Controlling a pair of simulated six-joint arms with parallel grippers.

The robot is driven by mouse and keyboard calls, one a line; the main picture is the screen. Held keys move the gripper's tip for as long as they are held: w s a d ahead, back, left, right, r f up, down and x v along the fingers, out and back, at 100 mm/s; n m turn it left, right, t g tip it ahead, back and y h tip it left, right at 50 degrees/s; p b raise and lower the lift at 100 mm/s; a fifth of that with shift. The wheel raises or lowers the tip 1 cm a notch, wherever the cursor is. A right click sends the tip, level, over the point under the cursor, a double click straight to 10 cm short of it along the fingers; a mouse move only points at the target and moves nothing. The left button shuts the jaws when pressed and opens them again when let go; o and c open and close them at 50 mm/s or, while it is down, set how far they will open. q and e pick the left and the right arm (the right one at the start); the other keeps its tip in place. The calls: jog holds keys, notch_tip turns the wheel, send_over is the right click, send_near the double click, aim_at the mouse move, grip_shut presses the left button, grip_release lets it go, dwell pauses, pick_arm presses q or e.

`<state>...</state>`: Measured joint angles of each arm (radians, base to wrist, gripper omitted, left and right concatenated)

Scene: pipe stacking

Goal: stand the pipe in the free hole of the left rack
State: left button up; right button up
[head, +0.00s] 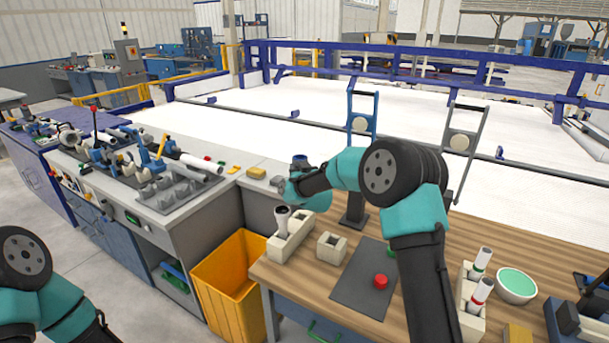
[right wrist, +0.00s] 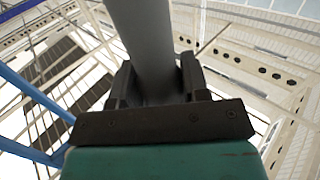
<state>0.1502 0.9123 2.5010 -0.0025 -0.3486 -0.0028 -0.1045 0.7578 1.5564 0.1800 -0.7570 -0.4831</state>
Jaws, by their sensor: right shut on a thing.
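The left rack (head: 288,242) is a cream block near the table's left edge. A pale pipe (head: 282,223) with a dark top stands upright in one of its holes. My right gripper (right wrist: 154,85) is shut on a grey pipe (right wrist: 145,30), which runs up out of the right wrist view between the fingers. In the head view the right gripper (head: 284,188) is just above and behind the left rack; the held pipe is hard to make out there. My left arm shows at the lower left, its gripper out of view.
A cream block with one hole (head: 331,247) stands right of the rack. A dark mat (head: 360,285) with a red button (head: 380,281) lies beside it. At the right are a rack with banded pipes (head: 470,320) and a green bowl (head: 516,285). A yellow bin (head: 232,290) stands left.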

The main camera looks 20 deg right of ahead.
jog(key=shift+f, duration=0.15)
dwell(0.3)
jog(key=shift+f, duration=4.85)
jog(key=o, duration=1)
jog(key=s, duration=1.7)
jog(key=shift+s+a, duration=0.15)
jog(key=shift+s, duration=0.1)
